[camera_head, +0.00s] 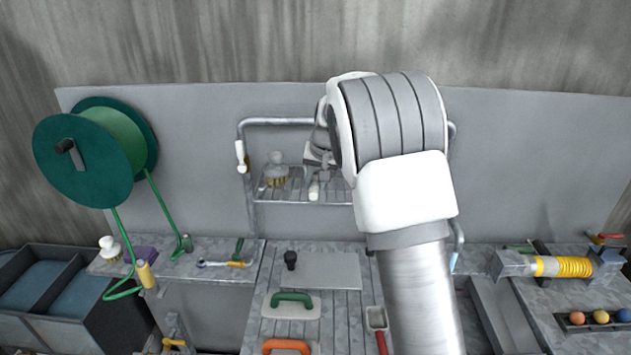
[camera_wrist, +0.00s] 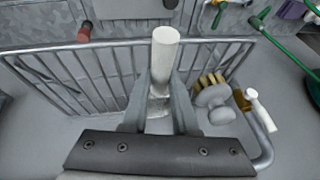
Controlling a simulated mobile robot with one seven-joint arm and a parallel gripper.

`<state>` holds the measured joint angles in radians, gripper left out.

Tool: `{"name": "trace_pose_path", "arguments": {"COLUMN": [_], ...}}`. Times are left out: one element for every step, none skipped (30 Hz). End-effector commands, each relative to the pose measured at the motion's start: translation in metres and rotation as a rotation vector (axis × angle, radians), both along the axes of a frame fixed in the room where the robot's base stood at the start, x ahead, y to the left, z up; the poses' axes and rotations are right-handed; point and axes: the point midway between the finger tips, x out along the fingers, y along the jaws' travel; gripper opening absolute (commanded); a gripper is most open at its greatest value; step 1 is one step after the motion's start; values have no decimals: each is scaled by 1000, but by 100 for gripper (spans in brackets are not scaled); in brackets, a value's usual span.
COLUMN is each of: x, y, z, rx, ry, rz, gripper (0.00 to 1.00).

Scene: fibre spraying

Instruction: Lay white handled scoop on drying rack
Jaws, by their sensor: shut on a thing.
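My gripper (camera_wrist: 158,105) is shut on the white handled scoop (camera_wrist: 163,58). In the wrist view its thick white handle sticks out beyond the fingers, and the rest is mostly hidden between and behind them. In the head view a small part of the white handle (camera_head: 314,188) shows over the front of the drying rack (camera_head: 300,197). My arm hides most of my gripper and the rack's right side there. The rack's bars also show in the wrist view (camera_wrist: 100,75), under and beside the handle. I cannot tell whether the scoop touches the bars.
A brush (camera_head: 276,170) sits on the rack's left part, close beside my gripper in the wrist view (camera_wrist: 212,97). A white-handled item (camera_head: 241,157) hangs on the left post. A red-handled scoop (camera_head: 378,322) lies on the bench below. A green hose reel (camera_head: 95,150) stands left.

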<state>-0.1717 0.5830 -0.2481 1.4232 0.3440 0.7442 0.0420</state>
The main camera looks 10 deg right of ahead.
Motion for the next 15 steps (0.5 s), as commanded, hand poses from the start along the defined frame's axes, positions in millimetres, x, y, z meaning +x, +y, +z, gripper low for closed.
{"name": "trace_pose_path", "arguments": {"x": [0, 0, 0, 0, 0, 0, 0, 0, 0, 0, 0, 0, 0, 0, 0], "y": [0, 0, 0, 0, 0, 0, 0, 0, 0, 0, 0, 0, 0, 0, 0], "z": [-4, -6, -7, -8, -7, -7, -7, -7, -7, -8, -8, -10, -11, -12, -11], "rx": [1, 1, 0, 0, 1, 1, 1, 1, 1, 1, 1, 1, 0, 0, 0], "ry": [2, 1, 0, -1, -1, -1, -1, -1, -1, -1, -1, -1, -1, -1, -1], "rz": [-1, -1, -1, 0, 0, 0, 0, 0, 0, 0, 0, 0, 0, 0, 0], "gripper": [0, 0, 0, 0, 0, 0, 0, 0, 0, 0, 0, 0, 0, 0, 34]}}
